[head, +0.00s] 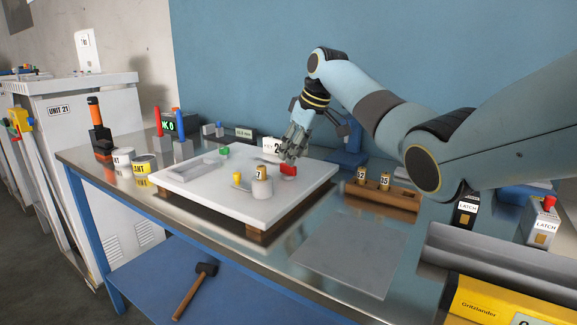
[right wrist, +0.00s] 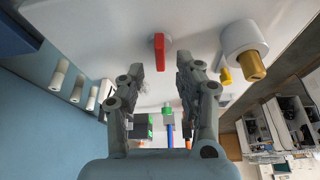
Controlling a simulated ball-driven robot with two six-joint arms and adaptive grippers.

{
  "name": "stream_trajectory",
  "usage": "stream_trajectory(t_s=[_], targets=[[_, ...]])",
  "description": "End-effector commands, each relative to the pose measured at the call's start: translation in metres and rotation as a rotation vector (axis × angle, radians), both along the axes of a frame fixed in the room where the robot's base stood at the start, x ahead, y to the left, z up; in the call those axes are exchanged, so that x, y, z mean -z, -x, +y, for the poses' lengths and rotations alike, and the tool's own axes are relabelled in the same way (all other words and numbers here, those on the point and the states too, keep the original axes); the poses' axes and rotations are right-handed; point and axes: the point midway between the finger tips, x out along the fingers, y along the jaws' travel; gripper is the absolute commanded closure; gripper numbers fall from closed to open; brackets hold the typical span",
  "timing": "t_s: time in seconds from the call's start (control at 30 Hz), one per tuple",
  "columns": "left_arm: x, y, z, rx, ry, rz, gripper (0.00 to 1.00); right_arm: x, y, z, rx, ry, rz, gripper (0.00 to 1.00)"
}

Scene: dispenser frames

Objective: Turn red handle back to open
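The red handle (head: 288,169) sits on top of the white panel (head: 190,192), near its back right side. My right gripper (head: 292,146) is just above and behind it, pointing down. In the right wrist view the red handle (right wrist: 159,52) shows as an upright bar near the fingertips, between the two spread fingers (right wrist: 166,66). The right gripper is open and holds nothing. My left gripper is not in view.
A cylinder with a brass top (head: 262,183) and a small yellow handle (head: 237,178) stand left of the red handle. A green knob (head: 225,150) is farther back. A wooden block with brass pieces (head: 383,190) lies to the right. A grey plate (head: 350,252) lies in front.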

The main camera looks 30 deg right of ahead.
Motion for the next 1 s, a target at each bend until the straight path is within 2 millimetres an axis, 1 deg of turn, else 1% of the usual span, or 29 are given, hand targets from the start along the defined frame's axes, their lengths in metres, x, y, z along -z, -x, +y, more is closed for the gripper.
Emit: stream_trajectory(t_s=[0.03,0.1,0.23,0.3,0.37,0.47,0.6,0.73,0.87,1.0], targets=[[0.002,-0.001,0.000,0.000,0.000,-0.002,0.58,0.009,-0.003,0.002,-0.001,-0.002,0.002,0.65],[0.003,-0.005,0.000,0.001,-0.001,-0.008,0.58,0.019,-0.007,0.003,-0.001,-0.002,0.001,0.65],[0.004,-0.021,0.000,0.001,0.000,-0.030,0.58,0.033,-0.013,0.005,0.000,-0.001,0.000,0.65],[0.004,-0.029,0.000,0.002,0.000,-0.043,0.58,0.037,-0.014,0.005,-0.001,0.000,0.001,0.65],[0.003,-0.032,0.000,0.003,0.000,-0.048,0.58,0.038,-0.015,0.005,-0.002,0.001,0.000,0.65],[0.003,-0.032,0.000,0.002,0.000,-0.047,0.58,0.038,-0.015,0.005,-0.001,0.001,-0.001,0.65],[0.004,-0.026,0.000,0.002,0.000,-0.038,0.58,0.038,-0.015,0.005,-0.001,0.001,-0.001,0.65],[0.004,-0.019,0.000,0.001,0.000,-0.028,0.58,0.038,-0.015,0.005,-0.001,0.000,0.000,0.82],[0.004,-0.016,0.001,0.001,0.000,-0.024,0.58,0.038,-0.015,0.005,-0.001,0.000,0.000,0.99],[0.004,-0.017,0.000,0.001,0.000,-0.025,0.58,0.038,-0.015,0.005,-0.001,0.000,0.000,1.00]])
